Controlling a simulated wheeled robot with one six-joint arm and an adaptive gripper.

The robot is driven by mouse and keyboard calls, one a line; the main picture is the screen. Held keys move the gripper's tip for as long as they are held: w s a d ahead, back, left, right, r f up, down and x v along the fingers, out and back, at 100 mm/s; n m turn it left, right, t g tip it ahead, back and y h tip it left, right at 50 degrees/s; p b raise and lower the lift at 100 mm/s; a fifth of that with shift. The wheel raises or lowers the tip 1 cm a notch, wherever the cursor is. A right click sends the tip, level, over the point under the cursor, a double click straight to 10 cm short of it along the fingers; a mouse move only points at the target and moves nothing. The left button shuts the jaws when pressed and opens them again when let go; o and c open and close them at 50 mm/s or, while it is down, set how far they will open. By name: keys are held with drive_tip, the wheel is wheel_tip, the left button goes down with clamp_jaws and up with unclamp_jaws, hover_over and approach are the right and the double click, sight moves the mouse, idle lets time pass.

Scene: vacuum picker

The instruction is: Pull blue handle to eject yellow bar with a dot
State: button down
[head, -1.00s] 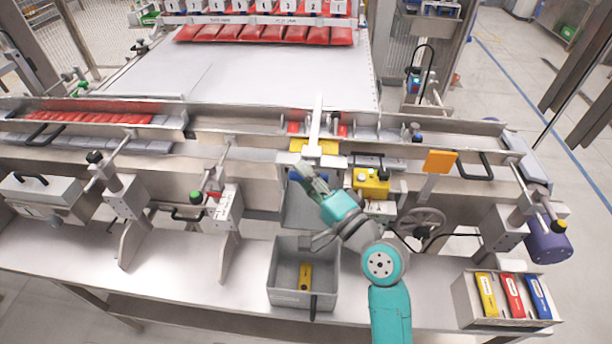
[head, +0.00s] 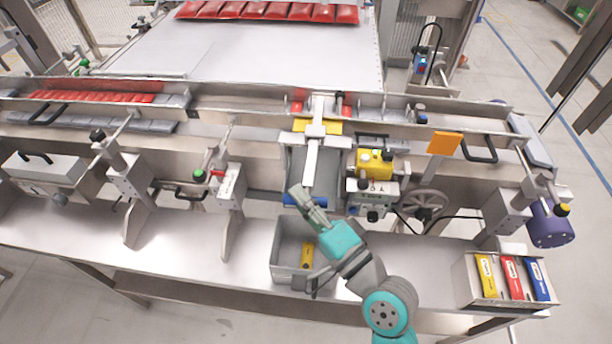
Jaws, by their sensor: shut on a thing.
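The blue handle (head: 306,201) is at the front end of a grey sliding plate (head: 302,163) that slopes down from the machine. My gripper (head: 299,193) reaches it from the lower right and is shut on it; the fingers hide part of it. A yellow bar (head: 307,254) with a dark mark lies in the grey open bin (head: 281,268) just below my gripper. The mark is too small to read as a dot.
A tray (head: 470,291) at the right holds yellow, red and blue bars. A yellow control box (head: 374,162) and a handwheel (head: 424,204) stand right of the handle. An orange plate (head: 443,144) is further right.

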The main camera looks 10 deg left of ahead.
drive_tip(key=shift+s+f, duration=0.2)
drive_tip(key=shift+s, duration=1.2)
drive_tip(key=c, duration=1.1)
unclamp_jaws()
drive_tip(key=shift+s, duration=0.15)
drive_tip(key=shift+o, duration=0.2)
drive_tip(key=shift+r, duration=0.1)
drive_tip(key=shift+s+d, duration=0.3)
drive_tip(key=shift+d, duration=0.1)
drive_tip(key=v, duration=1.1)
